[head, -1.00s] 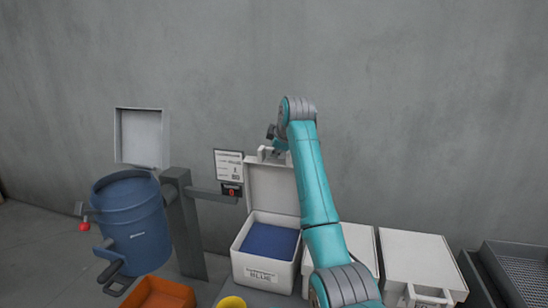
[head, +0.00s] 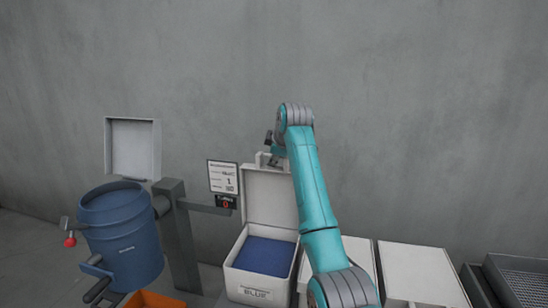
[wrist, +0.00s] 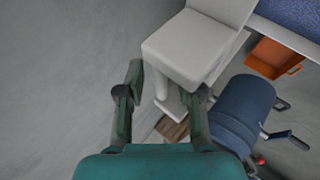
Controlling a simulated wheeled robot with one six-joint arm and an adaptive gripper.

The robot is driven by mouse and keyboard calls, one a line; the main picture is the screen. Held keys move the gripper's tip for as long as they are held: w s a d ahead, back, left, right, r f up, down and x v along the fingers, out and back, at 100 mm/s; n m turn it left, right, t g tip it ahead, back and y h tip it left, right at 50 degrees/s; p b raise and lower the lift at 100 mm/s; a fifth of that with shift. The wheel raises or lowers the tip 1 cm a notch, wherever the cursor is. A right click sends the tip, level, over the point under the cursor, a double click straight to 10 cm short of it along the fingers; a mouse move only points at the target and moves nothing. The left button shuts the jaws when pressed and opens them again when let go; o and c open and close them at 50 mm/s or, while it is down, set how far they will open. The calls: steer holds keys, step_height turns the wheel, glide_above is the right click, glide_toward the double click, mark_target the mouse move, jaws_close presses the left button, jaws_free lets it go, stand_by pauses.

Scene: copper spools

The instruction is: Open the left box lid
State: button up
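The left box (head: 243,290), white and labelled BLUE, stands open with a dark blue surface inside. Its white lid (head: 268,195) stands upright at the back of the box, with a handle (head: 260,158) at the top edge. My gripper (head: 272,147) is at the lid's top, beside the handle; the arm partly hides the lid's right side. In the wrist view my gripper (wrist: 162,95) has its two fingers spread apart. A white block (wrist: 190,48), which looks like the handle, lies just beyond them. I cannot tell whether the fingers touch it.
Two closed white boxes (head: 422,272) stand to the right, partly behind my arm. A dark tray (head: 520,275) is at far right. At left are a blue barrel (head: 125,235), an orange bin (head: 150,300) and a grey post with a sign (head: 223,177). A grey wall is behind.

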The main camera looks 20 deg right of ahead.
steer(key=v, duration=1.2)
stand_by(0.5)
